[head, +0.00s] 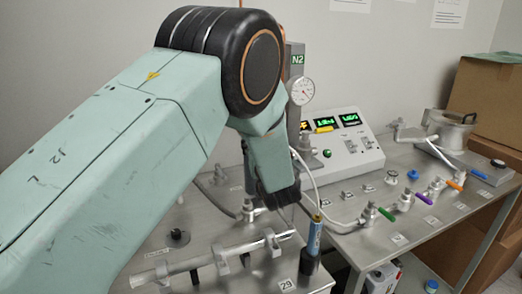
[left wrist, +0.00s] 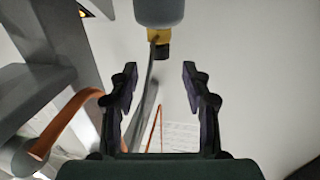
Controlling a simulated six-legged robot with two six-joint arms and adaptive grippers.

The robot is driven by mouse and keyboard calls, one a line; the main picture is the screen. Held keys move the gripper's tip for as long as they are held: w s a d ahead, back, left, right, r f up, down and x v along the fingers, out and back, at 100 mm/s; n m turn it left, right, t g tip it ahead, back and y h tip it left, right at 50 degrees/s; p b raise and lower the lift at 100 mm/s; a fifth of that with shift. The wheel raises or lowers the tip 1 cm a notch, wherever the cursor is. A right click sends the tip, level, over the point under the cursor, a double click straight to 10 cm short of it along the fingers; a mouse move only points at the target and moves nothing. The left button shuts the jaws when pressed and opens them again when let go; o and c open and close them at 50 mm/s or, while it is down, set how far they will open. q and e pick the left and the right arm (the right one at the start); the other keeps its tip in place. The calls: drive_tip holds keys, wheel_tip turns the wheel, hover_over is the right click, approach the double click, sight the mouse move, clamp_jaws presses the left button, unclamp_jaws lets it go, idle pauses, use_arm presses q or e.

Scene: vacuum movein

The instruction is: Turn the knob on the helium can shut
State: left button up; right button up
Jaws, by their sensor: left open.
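My left arm reaches in from the left in the head view, and its left gripper (head: 283,200) hangs over the metal bench. In the left wrist view the gripper (left wrist: 160,82) is open, with nothing between its fingers. Beyond the fingertips, at the top of that view, is a grey-blue rounded body (left wrist: 158,10) with a brass collar (left wrist: 159,35) and a dark tip. In the head view a slim blue canister (head: 314,238) with a yellowish top stands in a dark base, just right of and below the gripper. I cannot tell whether these are the same thing. My right gripper is out of view.
A glass tube (head: 200,257) lies in clamps at the front of the bench. Behind stand a gauge (head: 302,91) and a control box (head: 342,143) with green displays. Coloured valve handles (head: 425,198) line the right bench. Cardboard boxes (head: 490,95) stand at far right.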

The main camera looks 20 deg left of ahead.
use_arm(q)
drive_tip(key=v, duration=0.5)
drive_tip(key=shift+a, duration=0.1)
drive_tip(key=shift+a, duration=0.1)
drive_tip(key=a+f+m+t+h+p, duration=0.1)
drive_tip(key=a+m+h+p, duration=0.2)
drive_tip(key=a, duration=0.8)
drive_tip(key=w+d+m+t+h, duration=0.2)
drive_tip(key=d+m+h, duration=0.1)
drive_tip(key=d+h, duration=0.2)
drive_tip(key=shift+w+a+r+p, duration=0.1)
drive_tip(key=shift+w+a+p, duration=0.1)
drive_tip(key=shift+w, duration=1.05)
drive_tip(key=shift+w+a+r+p, duration=0.15)
drive_tip(key=shift+w, duration=1.15)
drive_tip(key=shift+w+a+r+p, duration=0.1)
drive_tip(key=shift+w+a+p, duration=0.1)
drive_tip(key=shift+w, duration=1.05)
drive_tip(key=shift+d, duration=0.1)
drive_tip(key=shift+c, duration=0.4)
clamp_jaws()
